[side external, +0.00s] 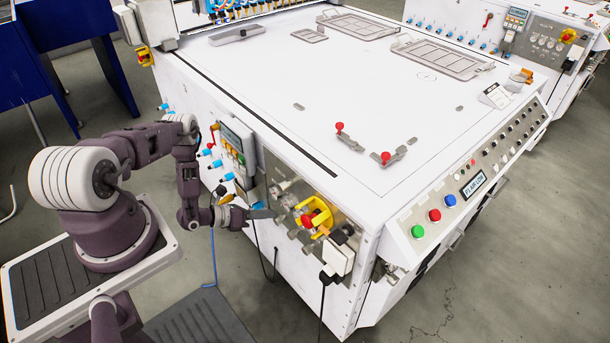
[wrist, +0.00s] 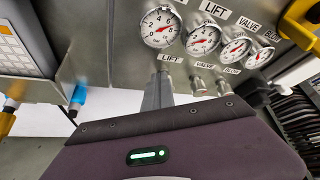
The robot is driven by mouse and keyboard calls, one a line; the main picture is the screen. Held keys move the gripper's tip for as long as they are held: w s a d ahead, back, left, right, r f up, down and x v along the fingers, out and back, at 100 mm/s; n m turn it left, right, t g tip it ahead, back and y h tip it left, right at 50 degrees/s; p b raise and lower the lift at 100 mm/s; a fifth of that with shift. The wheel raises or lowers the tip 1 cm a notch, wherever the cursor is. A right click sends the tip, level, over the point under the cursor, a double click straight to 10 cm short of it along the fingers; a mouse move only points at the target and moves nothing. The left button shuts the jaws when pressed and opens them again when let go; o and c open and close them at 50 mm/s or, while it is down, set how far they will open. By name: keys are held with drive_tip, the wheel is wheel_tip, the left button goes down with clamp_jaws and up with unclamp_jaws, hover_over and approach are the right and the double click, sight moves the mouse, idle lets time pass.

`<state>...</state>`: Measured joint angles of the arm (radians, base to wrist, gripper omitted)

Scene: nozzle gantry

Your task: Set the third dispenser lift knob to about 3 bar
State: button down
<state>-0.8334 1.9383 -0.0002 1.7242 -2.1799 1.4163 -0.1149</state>
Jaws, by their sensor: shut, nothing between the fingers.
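In the wrist view a metal panel carries a row of round white gauges. The largest gauge (wrist: 160,27) is at the left, with a second gauge (wrist: 203,38) and smaller ones to its right. LIFT, VALVE and BLOW labels show around them. Small metal knobs (wrist: 198,85) stand below the gauges on the right. My gripper (wrist: 160,78) is shut and empty, its narrow grey fingers below the left gauge, just under a LIFT label. The fingers cover any knob there, and I cannot tell if they touch it. In the side view my gripper (side external: 272,213) points at the panel's left part.
A yellow and red switch (side external: 314,216) sticks out of the panel to the right of my gripper. A control box with a screen (side external: 238,145) and blue fittings (side external: 220,190) lie to the left. A dark cable hangs below. The white machine top (side external: 370,90) is above.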

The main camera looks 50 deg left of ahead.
drive_tip(key=shift+d+r, duration=0.25)
drive_tip(key=shift+d, duration=0.75)
drive_tip(key=s, duration=0.6)
drive_tip(key=shift+a+r, duration=0.3)
drive_tip(key=shift+r, duration=0.15)
